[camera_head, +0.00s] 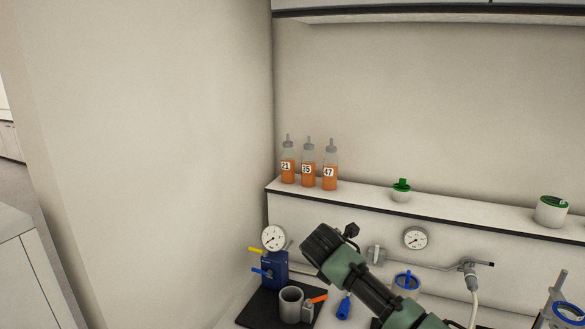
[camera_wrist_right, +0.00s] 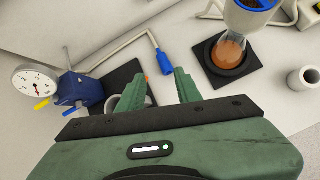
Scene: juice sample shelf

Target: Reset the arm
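My right gripper (camera_wrist_right: 160,82) shows in the right wrist view with its two green fingers apart and nothing between them. It is above the bench, near a black mat (camera_wrist_right: 122,74) and a grey cup that the left finger partly hides. In the head view my right arm reaches in from the lower right over the bench; its fingertips cannot be made out there. My left gripper is not in view.
Three orange bottles (camera_head: 308,170) stand on the shelf (camera_head: 365,201). A blue gauge device (camera_head: 274,268) and a grey cup (camera_head: 291,304) stand below. An orange-filled flask (camera_wrist_right: 229,50) sits on a black pad (camera_wrist_right: 211,66), with a white cup (camera_wrist_right: 302,79) to its right.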

